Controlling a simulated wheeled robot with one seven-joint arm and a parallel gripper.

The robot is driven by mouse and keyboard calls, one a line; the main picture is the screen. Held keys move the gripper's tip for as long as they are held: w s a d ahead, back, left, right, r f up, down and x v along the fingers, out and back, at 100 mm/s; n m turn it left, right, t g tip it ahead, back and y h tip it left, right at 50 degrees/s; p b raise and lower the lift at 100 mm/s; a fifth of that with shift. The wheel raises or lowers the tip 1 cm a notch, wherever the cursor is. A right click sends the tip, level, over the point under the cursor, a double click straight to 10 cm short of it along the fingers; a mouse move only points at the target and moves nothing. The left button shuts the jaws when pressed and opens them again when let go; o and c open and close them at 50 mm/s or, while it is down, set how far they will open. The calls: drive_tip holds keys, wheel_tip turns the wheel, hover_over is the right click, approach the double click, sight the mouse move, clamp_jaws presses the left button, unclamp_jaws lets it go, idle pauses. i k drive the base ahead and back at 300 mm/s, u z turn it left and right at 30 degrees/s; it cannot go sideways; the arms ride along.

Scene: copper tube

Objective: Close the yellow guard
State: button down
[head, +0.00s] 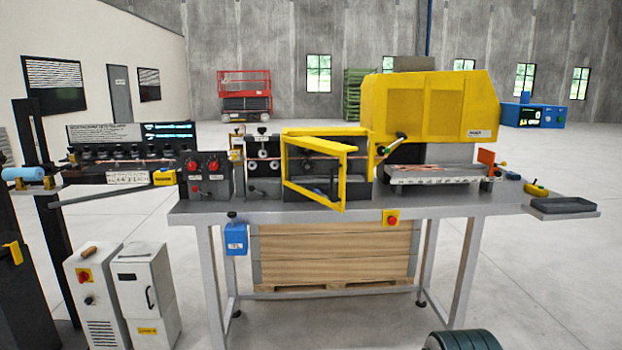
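The yellow guard (343,182) is a framed door on the front of the machine in the middle of the bench. It stands open: its left edge is at the yellow surround (370,164), and its free right edge juts out toward me, over the front of the bench. Rollers and a copper tube show behind and through it. A larger solid yellow hood (428,105) stands to its right, above a pale tray. My gripper is not in view.
The grey bench (450,203) carries the machines. A red button on a yellow box (391,217) and a blue box (236,238) hang at its front. A black-knobbed lever (391,146) sits right of the guard. The floor in front is largely clear.

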sight(340, 150)
drive_tip(key=u, duration=0.25)
drive_tip(key=i, duration=1.25)
drive_tip(key=z, duration=0.1)
